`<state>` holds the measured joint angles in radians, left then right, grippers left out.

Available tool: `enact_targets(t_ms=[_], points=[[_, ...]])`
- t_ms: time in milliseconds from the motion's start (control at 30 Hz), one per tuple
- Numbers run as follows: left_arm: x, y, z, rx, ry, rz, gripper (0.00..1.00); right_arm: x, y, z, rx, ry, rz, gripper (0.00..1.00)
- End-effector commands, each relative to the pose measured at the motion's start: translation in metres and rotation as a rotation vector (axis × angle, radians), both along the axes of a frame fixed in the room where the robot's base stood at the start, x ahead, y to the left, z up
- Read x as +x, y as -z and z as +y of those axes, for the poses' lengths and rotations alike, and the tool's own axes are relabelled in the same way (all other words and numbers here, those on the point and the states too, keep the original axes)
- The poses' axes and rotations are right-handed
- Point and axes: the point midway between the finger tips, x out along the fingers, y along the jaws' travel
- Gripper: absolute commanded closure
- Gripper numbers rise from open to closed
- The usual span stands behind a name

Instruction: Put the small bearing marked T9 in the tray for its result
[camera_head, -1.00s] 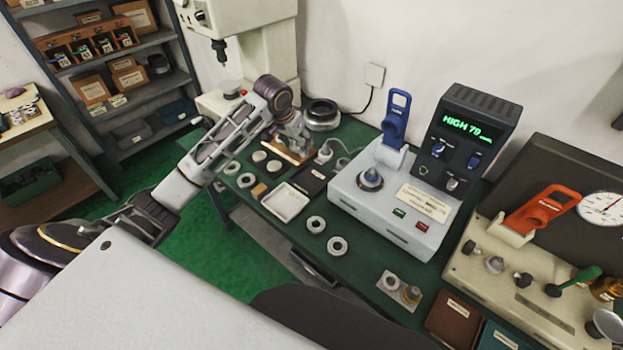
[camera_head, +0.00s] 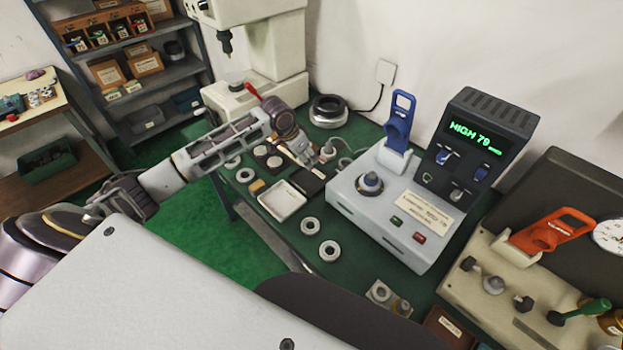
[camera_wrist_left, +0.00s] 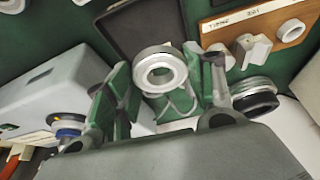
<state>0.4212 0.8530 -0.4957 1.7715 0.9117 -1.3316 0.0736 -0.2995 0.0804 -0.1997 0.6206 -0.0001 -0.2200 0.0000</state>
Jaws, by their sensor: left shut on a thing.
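My left gripper (camera_head: 326,154) is at the back of the green bench, beside the left side of the grey tester. In the left wrist view its fingers (camera_wrist_left: 166,88) are shut on a small metal bearing ring (camera_wrist_left: 148,78). No T9 mark is readable on it. A black tray (camera_head: 306,181) lies just in front of the gripper; the wrist view shows it (camera_wrist_left: 130,50) behind the ring. A brown tray (camera_head: 440,330) is partly visible at the bottom edge. My right gripper is not in view.
The grey tester (camera_head: 385,225) has a green-lit display (camera_head: 475,135) reading HIGH and a blue-handled part (camera_head: 399,122). Loose rings (camera_head: 310,226) lie in front of it. A wooden board (camera_wrist_left: 250,45) with a label and a large ring (camera_head: 328,111) are near the gripper.

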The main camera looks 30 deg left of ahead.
Motion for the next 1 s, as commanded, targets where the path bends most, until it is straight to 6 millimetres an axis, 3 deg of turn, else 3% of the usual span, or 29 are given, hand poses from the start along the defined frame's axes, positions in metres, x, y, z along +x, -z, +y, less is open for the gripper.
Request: enact_targets(t_ms=[200, 1000], points=[[0.004, -0.004, -0.014, -0.002, 0.069, -0.002, 0.77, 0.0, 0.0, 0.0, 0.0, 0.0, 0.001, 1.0], [0.006, 0.002, -0.015, -0.001, 0.123, 0.001, 0.77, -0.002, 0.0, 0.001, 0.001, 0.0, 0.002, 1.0]])
